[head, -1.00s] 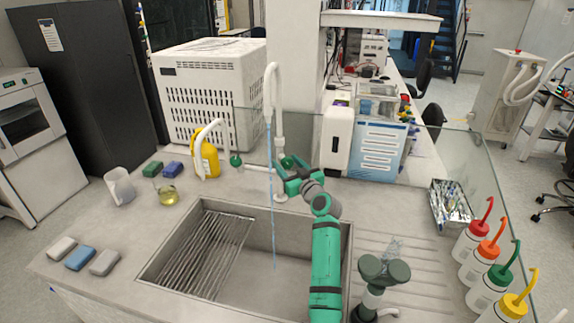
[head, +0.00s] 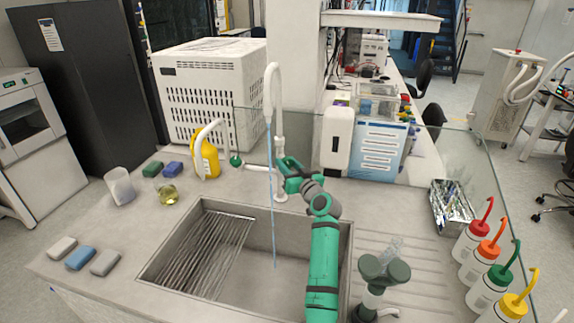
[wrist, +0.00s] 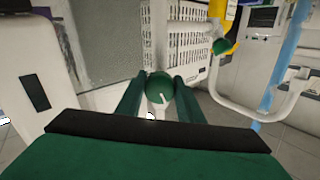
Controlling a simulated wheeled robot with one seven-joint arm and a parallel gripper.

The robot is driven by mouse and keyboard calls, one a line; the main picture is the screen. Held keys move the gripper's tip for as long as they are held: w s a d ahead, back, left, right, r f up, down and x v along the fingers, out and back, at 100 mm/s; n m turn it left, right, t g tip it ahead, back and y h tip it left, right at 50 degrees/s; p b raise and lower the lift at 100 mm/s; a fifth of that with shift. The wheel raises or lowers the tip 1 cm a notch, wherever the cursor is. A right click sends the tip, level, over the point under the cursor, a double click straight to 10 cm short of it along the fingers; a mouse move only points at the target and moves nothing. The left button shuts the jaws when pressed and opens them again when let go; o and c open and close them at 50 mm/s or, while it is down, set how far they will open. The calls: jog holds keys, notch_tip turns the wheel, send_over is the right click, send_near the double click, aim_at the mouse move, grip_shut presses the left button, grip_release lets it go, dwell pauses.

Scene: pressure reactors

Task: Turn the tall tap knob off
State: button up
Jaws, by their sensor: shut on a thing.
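The tall white tap (head: 272,90) stands behind the sink, and a thin blue water stream (head: 271,200) runs from its spout into the sink. My gripper (head: 288,168) is at the tall tap's side, at the knob's height. In the wrist view the round dark green knob (wrist: 160,88) with a white mark sits between the two green fingers (wrist: 158,98), and my gripper is shut on it. In the head view the knob is mostly hidden by my gripper. The water stream also shows in the wrist view (wrist: 284,70).
A lower white tap with its own green knob (head: 235,160) stands left of the tall tap, near a yellow bottle (head: 206,158). A glass panel (head: 300,125) rises behind the tap. The sink (head: 185,255) lies in front. A dark green fixture (head: 383,270) stands at right.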

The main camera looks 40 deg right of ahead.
jog(key=shift+m, duration=2.2)
jog(key=o, duration=1.1)
jog(key=shift+c, duration=0.2)
jog(key=s+a, duration=0.2)
jog(key=s, duration=0.8)
jog(key=shift+s, duration=0.4)
